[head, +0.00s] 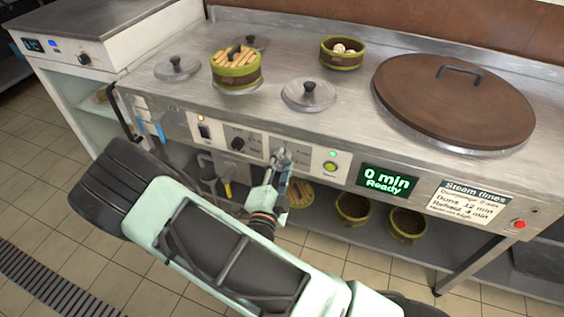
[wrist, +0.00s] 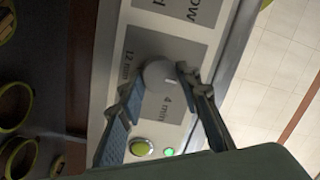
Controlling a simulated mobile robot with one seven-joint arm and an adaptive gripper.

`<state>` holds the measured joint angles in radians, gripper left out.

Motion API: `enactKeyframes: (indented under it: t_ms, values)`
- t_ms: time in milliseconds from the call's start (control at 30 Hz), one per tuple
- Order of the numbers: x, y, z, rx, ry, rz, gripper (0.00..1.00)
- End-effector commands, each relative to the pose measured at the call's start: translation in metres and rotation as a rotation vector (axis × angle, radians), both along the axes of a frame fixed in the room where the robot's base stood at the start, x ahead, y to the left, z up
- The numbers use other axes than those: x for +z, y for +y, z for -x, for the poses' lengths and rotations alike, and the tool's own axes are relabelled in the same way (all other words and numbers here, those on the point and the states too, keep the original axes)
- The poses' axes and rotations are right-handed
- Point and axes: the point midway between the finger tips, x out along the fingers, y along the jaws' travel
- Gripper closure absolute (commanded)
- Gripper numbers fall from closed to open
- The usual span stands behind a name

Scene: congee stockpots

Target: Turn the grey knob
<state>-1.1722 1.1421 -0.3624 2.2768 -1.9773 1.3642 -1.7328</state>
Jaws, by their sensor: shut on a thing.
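The grey knob (wrist: 157,74) is on the front control panel, seen in the wrist view between my two fingertips. It is round, with a light mark toward its right side. Labels reading "12 min" and "4 min" are printed on the grey plate around it. My gripper (wrist: 160,82) is shut on the knob, one finger on either side. In the head view my gripper (head: 280,160) is at the panel below the steel counter, and it mostly hides the knob there.
A black knob (head: 238,144) and a switch (head: 204,132) are left on the panel. A green button (head: 330,167) and a display (head: 387,181) reading "0 min Ready" are right. Lids, bamboo steamers and a big brown lid (head: 455,95) stand on the counter (head: 215,110). Baskets (head: 353,207) sit below.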

Motion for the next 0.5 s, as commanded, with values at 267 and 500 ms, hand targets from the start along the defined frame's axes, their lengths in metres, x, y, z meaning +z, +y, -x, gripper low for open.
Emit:
enactKeyframes:
  t_ms: [267,500]
  values:
    - [0.0006,-0.0003,0.0003,-0.001,-0.069,-0.196,0.93]
    - [-0.0008,-0.0001,0.0003,-0.001,-0.146,-0.41,0.93]
